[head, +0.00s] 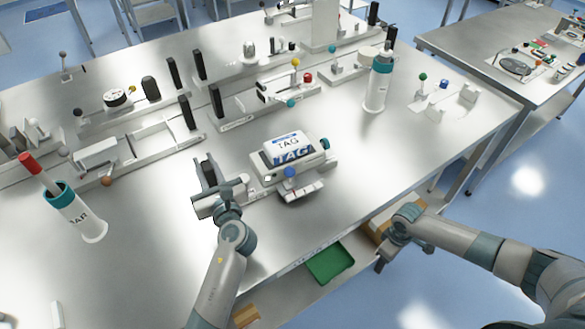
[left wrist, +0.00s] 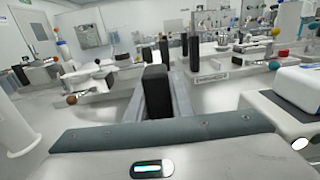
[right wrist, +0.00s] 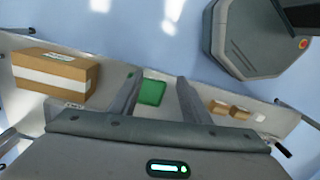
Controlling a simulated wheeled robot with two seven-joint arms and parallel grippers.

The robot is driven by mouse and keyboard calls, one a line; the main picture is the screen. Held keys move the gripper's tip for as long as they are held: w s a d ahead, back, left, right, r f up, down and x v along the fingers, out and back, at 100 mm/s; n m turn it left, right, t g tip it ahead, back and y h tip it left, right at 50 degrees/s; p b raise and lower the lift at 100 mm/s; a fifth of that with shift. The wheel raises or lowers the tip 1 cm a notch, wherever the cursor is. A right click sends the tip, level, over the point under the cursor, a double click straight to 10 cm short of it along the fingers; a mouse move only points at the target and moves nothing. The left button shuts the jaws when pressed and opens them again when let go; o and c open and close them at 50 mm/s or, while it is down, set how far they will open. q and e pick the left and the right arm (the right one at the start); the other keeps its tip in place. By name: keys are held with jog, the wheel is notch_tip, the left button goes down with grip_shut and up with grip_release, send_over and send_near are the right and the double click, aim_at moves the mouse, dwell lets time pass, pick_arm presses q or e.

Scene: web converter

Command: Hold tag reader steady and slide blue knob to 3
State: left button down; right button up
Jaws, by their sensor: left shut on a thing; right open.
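The tag reader (head: 322,162), a white and grey unit with a TAG label on top, stands on the steel table. The blue knob (head: 290,172) is on its front side, above a small scale plate (head: 303,191) whose marks are too small to read. My left gripper (head: 207,172) is just left of the reader, shut on a dark upright post (left wrist: 157,92) that appears to belong to the reader's fixture. The reader's edge shows at right in the left wrist view (left wrist: 290,90). My right gripper (right wrist: 157,100) is open and empty, low beyond the table's front edge.
Other fixtures with black posts and coloured knobs (head: 295,63) stand behind. A green tray (head: 330,262) and a cardboard box (right wrist: 55,75) lie below. The table right of the reader is clear.

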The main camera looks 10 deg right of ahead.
notch_tip(320, 180, up, 10)
jog(key=s+r+n+g, duration=0.1)
jog(key=s+g, duration=0.1)
jog(key=s, duration=0.1)
notch_tip(320, 180, up, 32)
jog(key=m+t+y, duration=0.2)
jog(key=m+t, duration=0.5)
send_over(292, 171)
jog(key=s+d, duration=0.3)
jog(key=s, duration=0.2)
jog(key=shift+w+a+f, duration=0.15)
jog(key=shift+w+a, duration=0.05)
jog(key=shift+f, duration=0.1)
jog(key=x, duration=1.2)
jog(key=shift+a, duration=0.2)
grip_shut()
